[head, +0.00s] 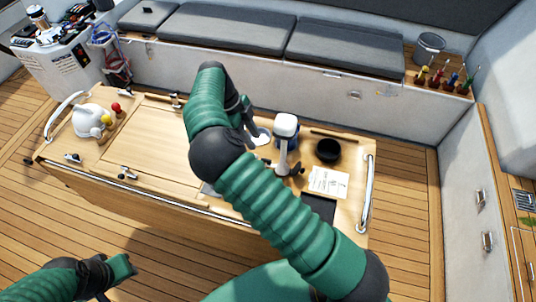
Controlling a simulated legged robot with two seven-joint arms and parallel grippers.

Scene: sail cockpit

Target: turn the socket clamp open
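A white-headed stand (286,127) with a blue part behind it stands on the wooden table, right of centre. A small black knob or lever (297,168) sits at its foot; this may be the socket clamp, but it is too small to tell its setting. My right gripper (254,132) points down over the table just left of the white head, beside a pale round disc (261,137). Its fingers look dark and partly merge, so their opening is unclear. My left gripper (120,280) is at the lower left, over the deck and away from the table, with its fingers apart and empty.
The table (150,150) also holds a white kettle-like pot (88,121), a black bowl (328,150), a paper sheet (328,183) and metal fittings along its edges. Rails (367,195) stand at the ends. A cushioned bench (230,30) runs behind. The table's left-middle top is clear.

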